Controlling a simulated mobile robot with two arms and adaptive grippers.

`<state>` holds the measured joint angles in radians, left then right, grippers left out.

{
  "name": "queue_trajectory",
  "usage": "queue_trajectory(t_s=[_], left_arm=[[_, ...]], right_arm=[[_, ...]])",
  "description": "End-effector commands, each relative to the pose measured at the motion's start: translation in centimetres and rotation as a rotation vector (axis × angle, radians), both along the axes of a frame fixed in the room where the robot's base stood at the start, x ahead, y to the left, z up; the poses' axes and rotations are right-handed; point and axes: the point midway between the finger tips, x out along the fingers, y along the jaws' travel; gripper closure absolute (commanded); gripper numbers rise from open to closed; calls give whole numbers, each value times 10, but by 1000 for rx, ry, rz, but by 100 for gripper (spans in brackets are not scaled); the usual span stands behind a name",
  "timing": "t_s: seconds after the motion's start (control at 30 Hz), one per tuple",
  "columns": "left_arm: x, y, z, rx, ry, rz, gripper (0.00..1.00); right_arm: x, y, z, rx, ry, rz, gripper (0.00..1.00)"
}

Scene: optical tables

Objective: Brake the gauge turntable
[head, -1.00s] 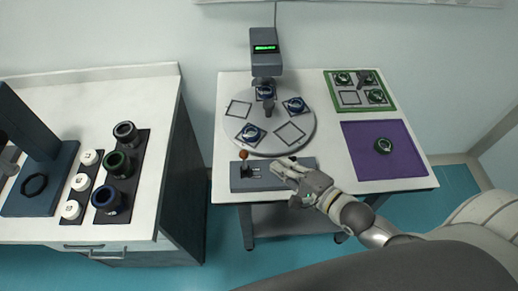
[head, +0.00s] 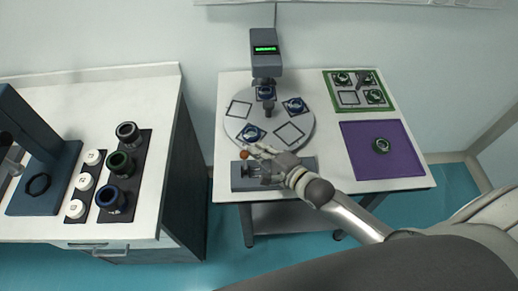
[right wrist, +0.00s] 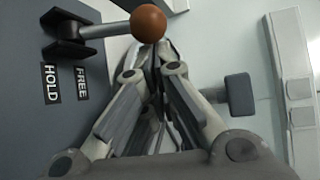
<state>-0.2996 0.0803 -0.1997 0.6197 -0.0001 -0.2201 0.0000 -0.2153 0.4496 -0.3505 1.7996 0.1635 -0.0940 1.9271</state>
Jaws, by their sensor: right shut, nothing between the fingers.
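The round grey turntable (head: 268,118) carries several square spots, some holding blue-rimmed round parts and some empty. The gauge (head: 266,62), with a lit green display, stands at its back. In front is the grey brake base (head: 305,172) with a lever ending in an orange knob (head: 244,155). In the right wrist view the knob (right wrist: 148,23) and lever (right wrist: 98,31) stand beside the labels FREE (right wrist: 82,84) and HOLD (right wrist: 51,83). My right gripper (head: 254,150) is shut and empty, its fingertips (right wrist: 150,50) close to the knob; contact is unclear. My left gripper is out of view.
A purple mat (head: 352,160) with one round part and a green tray (head: 386,87) with several parts lie to the right. A separate bench (head: 70,105) at the left holds dark cylinders, white discs and a dark stand. A gap separates the tables.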

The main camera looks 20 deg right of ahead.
Motion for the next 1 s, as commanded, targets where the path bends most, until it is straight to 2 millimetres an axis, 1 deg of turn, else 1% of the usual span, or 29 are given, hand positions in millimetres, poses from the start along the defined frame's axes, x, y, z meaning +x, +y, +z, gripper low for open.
queue_trajectory(t_s=[0.27,1.0], left_arm=[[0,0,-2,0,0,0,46],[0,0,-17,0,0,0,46]], right_arm=[[-1,0,0,-1,-7,0,100],[-7,2,4,-37,-133,-1,100]])
